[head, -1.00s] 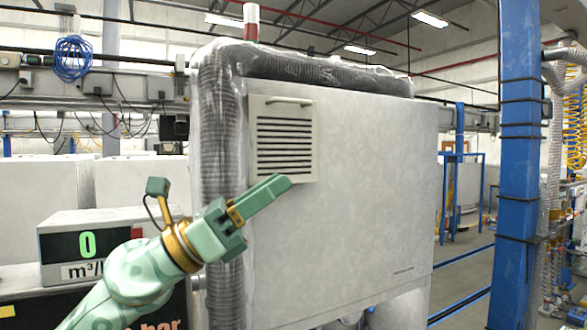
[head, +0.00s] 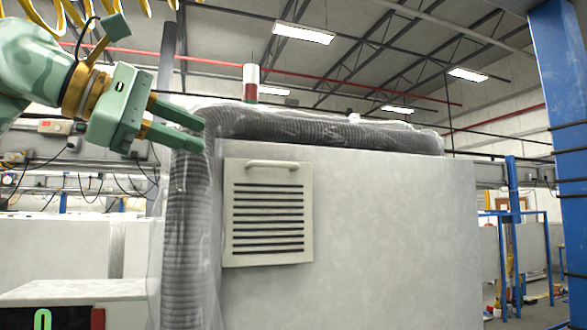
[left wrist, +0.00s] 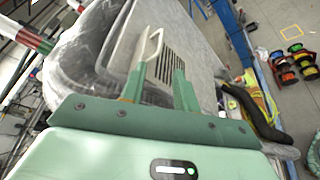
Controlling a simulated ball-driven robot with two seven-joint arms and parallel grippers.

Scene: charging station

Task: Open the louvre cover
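The louvre cover (head: 268,213) is a pale square panel with dark horizontal slats on the front of the grey cabinet. It lies flat against the cabinet. Its handle (head: 272,164) is a light bar along its top edge. My left gripper (head: 190,126) is up and to the left of the cover, in front of the wrapped hose, apart from the handle. Its two green fingers are spread with nothing between them. In the left wrist view the handle (left wrist: 148,50) and slats show beyond the open fingers (left wrist: 158,88). My right gripper is in neither current view.
The grey cabinet (head: 400,230) has a thick ribbed hose (head: 187,230) in clear wrap along its left side and top. A meter box (head: 75,292) stands at lower left. A blue post (head: 565,110) rises at right. The space before the cabinet face is clear.

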